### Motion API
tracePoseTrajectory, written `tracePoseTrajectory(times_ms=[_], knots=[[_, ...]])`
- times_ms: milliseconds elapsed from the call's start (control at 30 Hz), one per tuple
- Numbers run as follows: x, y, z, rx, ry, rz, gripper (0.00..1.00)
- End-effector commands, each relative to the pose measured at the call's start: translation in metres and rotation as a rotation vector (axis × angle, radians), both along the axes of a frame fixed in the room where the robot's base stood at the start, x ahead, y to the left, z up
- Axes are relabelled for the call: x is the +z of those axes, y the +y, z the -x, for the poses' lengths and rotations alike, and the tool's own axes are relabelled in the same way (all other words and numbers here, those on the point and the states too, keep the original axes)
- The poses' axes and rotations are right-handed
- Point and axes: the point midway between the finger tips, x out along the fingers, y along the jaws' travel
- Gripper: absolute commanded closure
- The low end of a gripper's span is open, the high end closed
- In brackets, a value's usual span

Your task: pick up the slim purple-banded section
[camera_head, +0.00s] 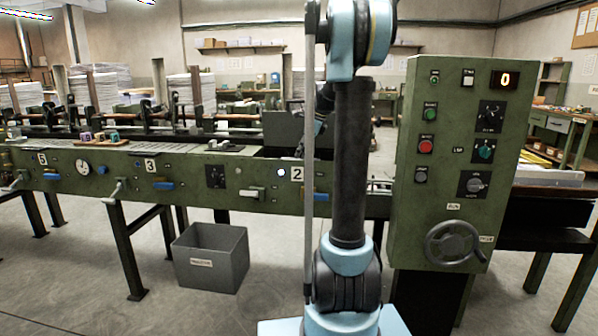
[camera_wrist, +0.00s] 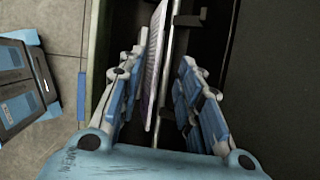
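In the wrist view, a thin, pale printed section (camera_wrist: 155,60) stands on edge between the two fingers of my gripper (camera_wrist: 158,95), with a faint purple tint along its lower part. Whether this is the purple-banded section I cannot tell for sure. The gripper is open, one finger on each side of it; the left finger is close to the section and a wider gap shows on the right.
The green machine (camera_head: 190,180) runs across the left, with small coloured blocks (camera_head: 99,136) on its top. A green control cabinet (camera_head: 450,160) stands close on the right. A grey bin (camera_head: 211,258) sits on the floor. Dark machine walls flank the gripper in the wrist view.

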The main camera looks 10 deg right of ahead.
Motion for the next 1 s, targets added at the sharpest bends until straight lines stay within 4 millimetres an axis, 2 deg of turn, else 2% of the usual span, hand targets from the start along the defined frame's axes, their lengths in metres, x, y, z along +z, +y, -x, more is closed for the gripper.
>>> tracePoseTrajectory(times_ms=[300,600,633,767,1000], knots=[[-0.038,0.011,-0.005,0.000,0.001,0.000,0.68],[-0.042,0.012,-0.006,0.000,0.000,0.000,0.68],[-0.042,0.012,-0.006,0.000,0.000,0.000,0.70],[-0.042,0.012,-0.006,0.000,0.000,0.000,0.99],[-0.042,0.011,-0.006,0.000,-0.001,0.000,1.00]])
